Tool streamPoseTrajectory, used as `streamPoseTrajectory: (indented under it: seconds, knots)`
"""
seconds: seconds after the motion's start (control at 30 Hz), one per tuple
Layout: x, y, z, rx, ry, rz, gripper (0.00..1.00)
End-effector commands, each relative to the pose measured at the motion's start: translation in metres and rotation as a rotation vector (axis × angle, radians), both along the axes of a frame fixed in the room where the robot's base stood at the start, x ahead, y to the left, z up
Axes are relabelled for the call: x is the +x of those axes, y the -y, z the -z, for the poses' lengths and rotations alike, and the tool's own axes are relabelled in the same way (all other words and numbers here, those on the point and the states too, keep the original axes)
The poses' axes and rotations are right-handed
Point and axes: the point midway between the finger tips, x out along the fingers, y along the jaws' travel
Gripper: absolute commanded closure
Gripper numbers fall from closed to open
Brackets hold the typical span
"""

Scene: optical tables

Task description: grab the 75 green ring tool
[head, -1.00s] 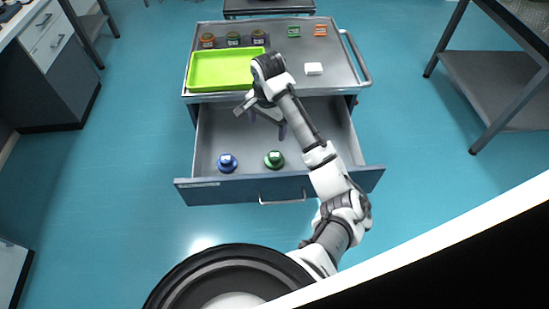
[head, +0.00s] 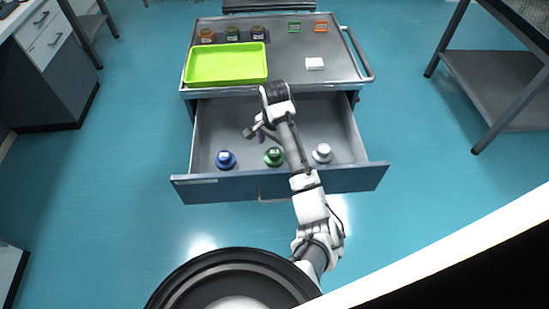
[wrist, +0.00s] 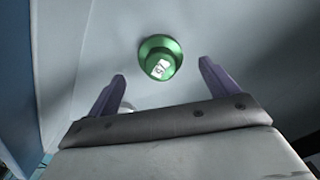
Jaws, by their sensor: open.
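A green ring tool (head: 274,156) with a small white label stands in the open drawer, between a blue one and a silver-white one. I cannot read its label clearly. It also shows in the wrist view (wrist: 160,58), near the top middle, ahead of the fingertips and roughly between them. My gripper (wrist: 161,70) is open and empty, with its two purple fingers spread apart. In the head view my gripper (head: 262,136) is over the drawer, just above and slightly left of the green tool in the picture. It does not appear to touch the tool.
The blue ring tool (head: 226,160) and the silver-white one (head: 322,153) stand in the drawer (head: 212,125). The drawer walls surround my gripper.

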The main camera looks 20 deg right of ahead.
Motion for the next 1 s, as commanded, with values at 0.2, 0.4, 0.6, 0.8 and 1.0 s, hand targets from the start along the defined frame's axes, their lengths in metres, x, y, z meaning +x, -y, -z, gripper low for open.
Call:
streamPoseTrajectory:
  seconds: [0.2, 0.4, 0.6, 0.8, 1.0]
  knots:
    - [0.000, 0.000, 0.034, 0.003, -0.003, 0.000, 0.14]
    - [0.001, 0.001, 0.040, 0.001, 0.000, 0.001, 0.14]
    - [0.001, 0.000, 0.039, 0.001, 0.000, 0.000, 0.28]
    - [0.001, 0.000, 0.039, 0.001, 0.000, 0.000, 0.55]
    - [0.001, 0.000, 0.039, 0.001, 0.000, 0.000, 0.65]
